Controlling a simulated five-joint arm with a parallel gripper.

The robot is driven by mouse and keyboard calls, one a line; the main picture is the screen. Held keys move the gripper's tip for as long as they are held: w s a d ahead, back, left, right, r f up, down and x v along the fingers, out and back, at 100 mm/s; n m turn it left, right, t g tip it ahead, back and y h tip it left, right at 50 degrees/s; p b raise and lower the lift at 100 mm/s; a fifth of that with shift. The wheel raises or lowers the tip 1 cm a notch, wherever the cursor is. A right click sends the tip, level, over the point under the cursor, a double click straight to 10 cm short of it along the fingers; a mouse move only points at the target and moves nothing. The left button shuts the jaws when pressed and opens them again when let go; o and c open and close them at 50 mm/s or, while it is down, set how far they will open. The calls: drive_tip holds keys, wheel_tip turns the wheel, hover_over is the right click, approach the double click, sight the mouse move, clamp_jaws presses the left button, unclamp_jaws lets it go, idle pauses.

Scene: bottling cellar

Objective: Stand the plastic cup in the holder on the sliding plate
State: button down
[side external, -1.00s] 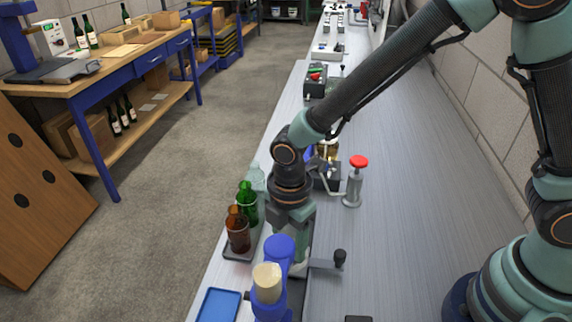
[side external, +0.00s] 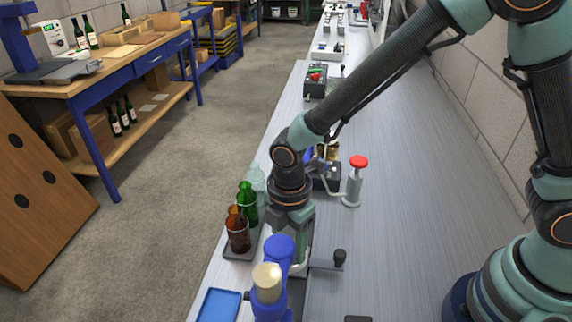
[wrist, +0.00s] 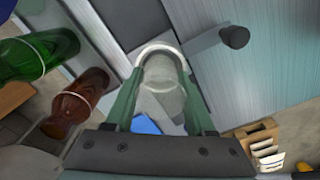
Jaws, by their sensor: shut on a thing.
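My gripper (wrist: 163,108) is shut on a translucent, pale plastic cup (wrist: 165,85), with one green finger on each side. A pale curved band (wrist: 160,49), which looks like the holder, arches around the far side of the cup. I cannot tell whether the cup rests in it or is just above it. A dark grey plate (wrist: 135,20) lies beyond the band. In the side external view my gripper (side external: 300,258) points down behind the blue post, which hides most of the cup and holder.
Green (side external: 247,204) and brown (side external: 238,232) bottles stand on a dark tray at the left, close to my gripper. A blue post (side external: 279,252) stands in front. A black-knobbed lever (side external: 340,257) and a red-topped post (side external: 358,163) are at the right. The bench farther right is clear.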

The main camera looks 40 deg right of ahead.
drive_tip(key=shift+s+f, duration=0.15)
drive_tip(key=shift+f, duration=0.45)
drive_tip(key=shift+c, duration=0.8)
unclamp_jaws()
drive_tip(key=shift+c, duration=1)
drive_tip(key=shift+r, duration=0.5)
drive_tip(key=shift+o, duration=0.6)
drive_tip(key=shift+r, duration=2.65)
